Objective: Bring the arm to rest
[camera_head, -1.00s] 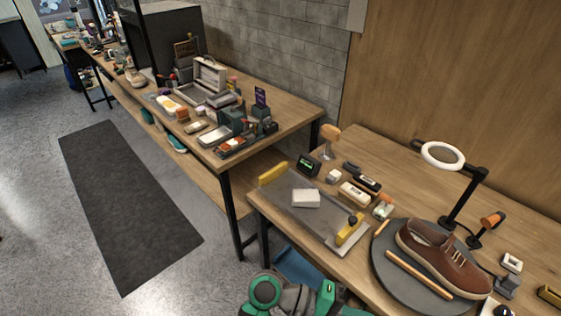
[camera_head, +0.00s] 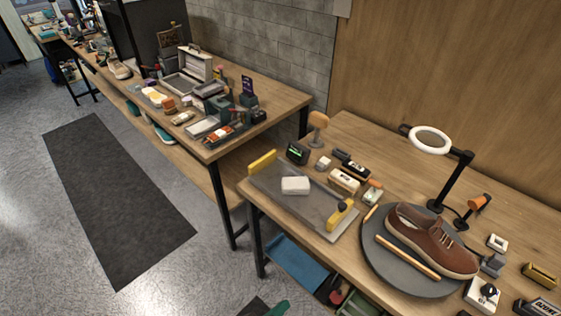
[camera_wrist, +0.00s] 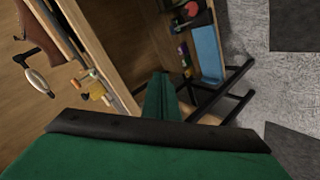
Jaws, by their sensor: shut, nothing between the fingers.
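My gripper (camera_wrist: 160,97) shows in the wrist view as green fingers pressed together, with nothing between them. It is in open air beside the workbench and touches nothing that I can see. In the head view only a small green part of my arm shows at the bottom edge; the gripper itself cannot be made out there. The brown shoe (camera_head: 432,238) sits on the round dark turntable (camera_head: 385,268) on the near bench.
The near bench (camera_head: 345,133) holds a grey tray (camera_head: 270,185) with a white block (camera_head: 295,185), a ring lamp (camera_head: 430,140) and small tools. A second bench (camera_head: 285,96) stands behind, crowded with items. A dark mat (camera_head: 115,195) lies on open floor at left.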

